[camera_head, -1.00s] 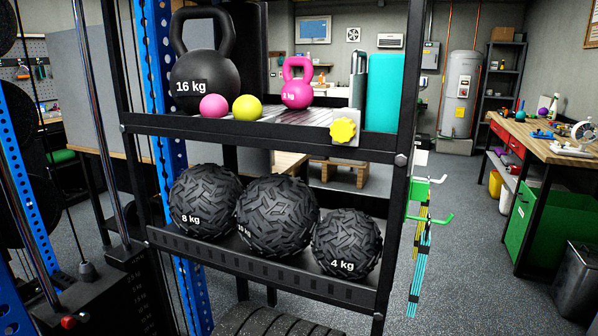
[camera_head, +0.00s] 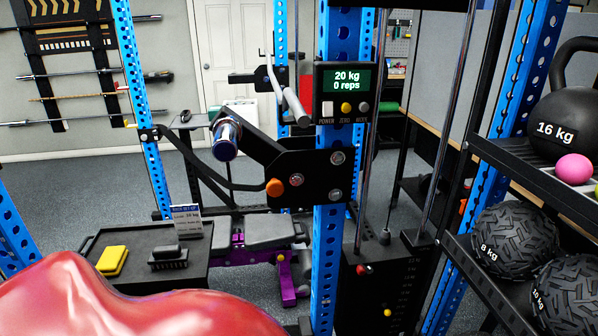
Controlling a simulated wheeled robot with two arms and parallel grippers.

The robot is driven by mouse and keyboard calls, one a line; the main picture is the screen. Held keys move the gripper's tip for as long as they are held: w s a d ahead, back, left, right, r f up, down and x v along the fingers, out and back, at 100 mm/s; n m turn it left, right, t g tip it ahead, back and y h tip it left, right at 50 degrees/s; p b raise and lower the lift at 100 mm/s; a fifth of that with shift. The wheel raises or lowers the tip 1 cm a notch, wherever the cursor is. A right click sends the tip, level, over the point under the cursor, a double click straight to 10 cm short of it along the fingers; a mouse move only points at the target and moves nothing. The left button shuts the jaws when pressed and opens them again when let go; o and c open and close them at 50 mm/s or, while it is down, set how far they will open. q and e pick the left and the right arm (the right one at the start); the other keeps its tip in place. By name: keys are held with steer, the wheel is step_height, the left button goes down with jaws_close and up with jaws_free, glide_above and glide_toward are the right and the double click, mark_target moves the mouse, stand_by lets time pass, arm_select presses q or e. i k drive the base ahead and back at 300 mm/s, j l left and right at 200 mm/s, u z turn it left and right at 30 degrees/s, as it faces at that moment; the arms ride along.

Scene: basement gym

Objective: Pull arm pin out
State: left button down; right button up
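A black lever arm with a plate bracket (camera_head: 308,172) is mounted on the blue rack upright (camera_head: 329,245). An orange round knob (camera_head: 275,187), which looks like the arm pin, sits at the lower left of this bracket. The arm slopes up and left to a metal sleeve end (camera_head: 226,138). The knob appears seated against the bracket; its shaft is not visible. Neither of my grippers is in view.
A display box (camera_head: 345,92) reads 20 kg, 0 reps. A black tray (camera_head: 196,264) holds a yellow block (camera_head: 112,260) and a brush. A purple-framed bench (camera_head: 249,234) stands behind. A weight shelf (camera_head: 513,165) is right. A glossy red surface (camera_head: 130,300), unclear, fills the lower left.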

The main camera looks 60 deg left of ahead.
mark_target(275, 188)
steer(key=u, duration=1.85)
